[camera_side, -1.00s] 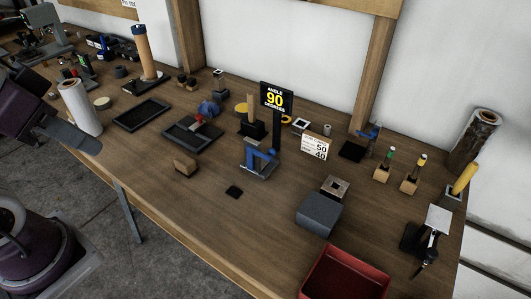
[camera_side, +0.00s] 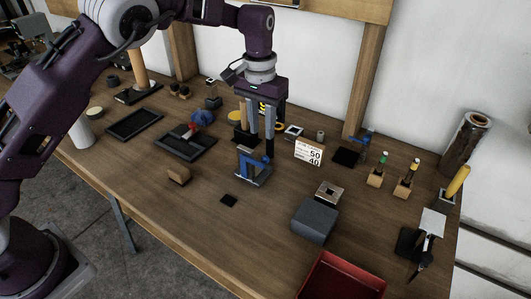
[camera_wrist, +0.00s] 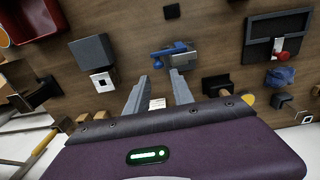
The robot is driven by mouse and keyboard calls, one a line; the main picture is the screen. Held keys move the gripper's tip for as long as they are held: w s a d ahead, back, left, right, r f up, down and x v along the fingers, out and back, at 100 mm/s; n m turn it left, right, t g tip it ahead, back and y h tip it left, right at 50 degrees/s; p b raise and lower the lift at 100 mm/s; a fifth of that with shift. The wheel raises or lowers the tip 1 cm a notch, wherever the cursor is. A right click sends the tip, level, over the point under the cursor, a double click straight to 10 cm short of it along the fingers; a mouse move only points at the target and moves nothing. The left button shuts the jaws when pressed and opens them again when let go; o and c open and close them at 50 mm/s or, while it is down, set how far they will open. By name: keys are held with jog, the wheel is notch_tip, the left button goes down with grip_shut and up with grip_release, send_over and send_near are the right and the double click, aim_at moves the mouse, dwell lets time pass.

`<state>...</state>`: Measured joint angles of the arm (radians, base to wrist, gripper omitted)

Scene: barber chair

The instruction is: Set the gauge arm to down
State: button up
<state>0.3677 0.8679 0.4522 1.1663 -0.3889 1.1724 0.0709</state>
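The gauge is a small blue and grey device (camera_side: 251,168) standing on the middle of the bench. Its blue arm (camera_wrist: 170,49) and grey metal body also show at the top centre of the wrist view. My gripper (camera_side: 262,139) hangs fingers-down just above and behind the gauge in the side view. In the wrist view its two fingers (camera_wrist: 160,77) are apart with nothing between them, and the gauge lies beyond their tips. The yellow-lettered angle sign behind the gauge is mostly hidden by my gripper.
A white card with numbers (camera_side: 308,152) stands right of the gauge. A dark grey block (camera_side: 315,222) and a red bin (camera_side: 342,277) are toward the front right. A black tray (camera_side: 186,148) and a wooden block (camera_side: 178,175) are to the left. The bench front is mostly clear.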

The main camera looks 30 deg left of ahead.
jog(key=f, duration=0.9)
jog(key=shift+w+d, duration=0.3)
grip_shut()
dwell(0.8)
